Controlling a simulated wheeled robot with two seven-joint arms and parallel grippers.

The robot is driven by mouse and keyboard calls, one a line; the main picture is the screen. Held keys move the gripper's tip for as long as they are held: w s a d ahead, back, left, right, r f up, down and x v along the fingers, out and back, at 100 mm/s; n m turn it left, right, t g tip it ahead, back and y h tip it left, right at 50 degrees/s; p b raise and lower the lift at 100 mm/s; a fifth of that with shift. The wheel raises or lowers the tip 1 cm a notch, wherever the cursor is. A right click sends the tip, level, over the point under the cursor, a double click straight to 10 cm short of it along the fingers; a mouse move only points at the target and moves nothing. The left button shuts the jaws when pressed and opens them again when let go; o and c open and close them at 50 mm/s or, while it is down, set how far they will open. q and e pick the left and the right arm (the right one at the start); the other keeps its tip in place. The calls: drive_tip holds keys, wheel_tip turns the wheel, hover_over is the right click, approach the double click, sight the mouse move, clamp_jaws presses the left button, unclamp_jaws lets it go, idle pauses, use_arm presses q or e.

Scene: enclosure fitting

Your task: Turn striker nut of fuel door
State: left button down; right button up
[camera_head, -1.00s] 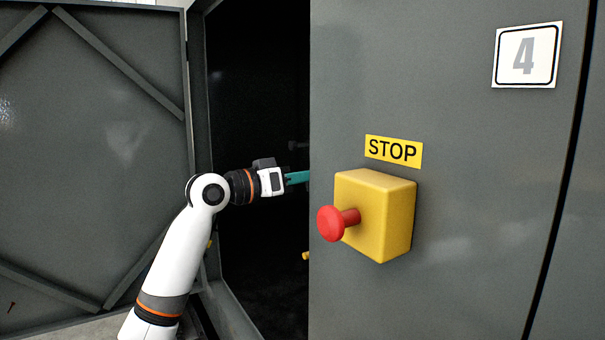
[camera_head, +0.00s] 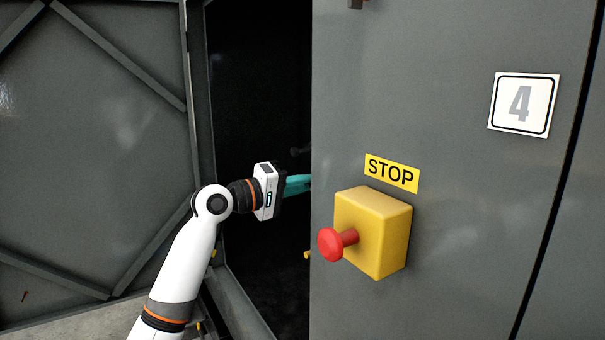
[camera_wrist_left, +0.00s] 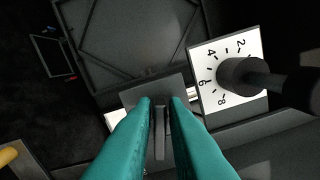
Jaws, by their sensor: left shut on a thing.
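My left gripper (camera_head: 298,185) reaches into the dark opening of the grey enclosure, and its teal fingertips go partly behind the edge of the front panel. In the left wrist view its two teal fingers (camera_wrist_left: 161,104) are close together on a narrow dark grey part (camera_wrist_left: 160,128). I cannot tell for certain whether this part is the striker nut. A grey plate (camera_wrist_left: 158,88) lies just beyond the fingertips. My right gripper is in neither view.
A numbered white dial plate (camera_wrist_left: 214,57) with a black knob (camera_wrist_left: 238,74) is close right of the fingers. A yellow box (camera_head: 372,232) with a red stop button (camera_head: 331,243) projects from the front panel (camera_head: 450,130). An open door (camera_head: 110,130) stands left.

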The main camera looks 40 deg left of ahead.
use_arm(q)
drive_tip(key=shift+f+n+p, duration=0.15)
drive_tip(key=shift+n+p, duration=1.75)
drive_tip(key=shift+n, duration=0.2)
drive_tip(key=shift+f+n+p, duration=0.1)
drive_tip(key=shift+n+p, duration=1.75)
drive_tip(key=shift+n, duration=0.25)
drive_tip(key=shift+f, duration=0.1)
drive_tip(key=c, duration=1.5)
unclamp_jaws()
drive_tip(key=shift+o, duration=0.2)
drive_tip(key=shift+s, duration=0.1)
drive_tip(key=b+v, duration=0.6)
drive_tip(key=v, duration=0.6)
drive_tip(key=shift+b, duration=0.3)
